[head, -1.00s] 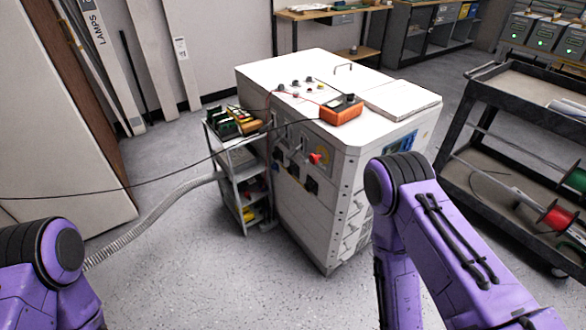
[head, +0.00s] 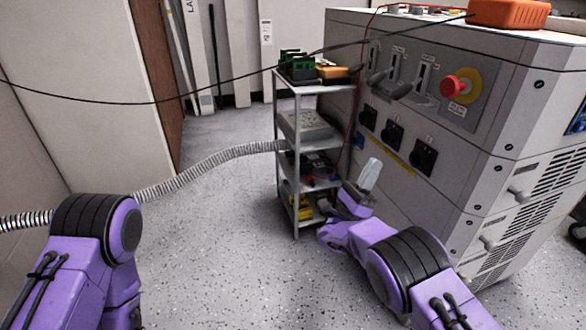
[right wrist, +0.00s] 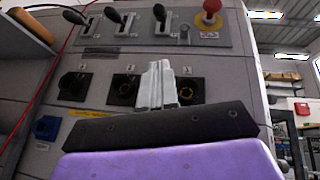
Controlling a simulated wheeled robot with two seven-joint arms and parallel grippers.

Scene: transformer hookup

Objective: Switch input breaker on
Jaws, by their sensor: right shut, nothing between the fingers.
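The grey transformer cabinet (head: 450,130) stands at the right in the head view. Its front panel (head: 455,112) carries three lever breakers, the left (head: 377,77), middle (head: 399,89) and right (head: 424,98), with dark handles. In the right wrist view the left (right wrist: 76,16), middle (right wrist: 113,15) and right (right wrist: 159,12) handles show near the top edge. Their labels are too small to read, so I cannot tell which is the input breaker. My right gripper (head: 371,173) is shut and empty, in front of and below the levers; its fingers (right wrist: 158,85) overlap the socket row. My left gripper is out of view.
A red emergency stop (head: 453,86) on a yellow plate sits right of the levers. Black sockets (head: 392,135) lie below. A narrow shelf cart (head: 297,165) stands left of the cabinet. A black cable (head: 200,98) crosses the view. A grey hose (head: 215,159) runs left. Floor is clear in front.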

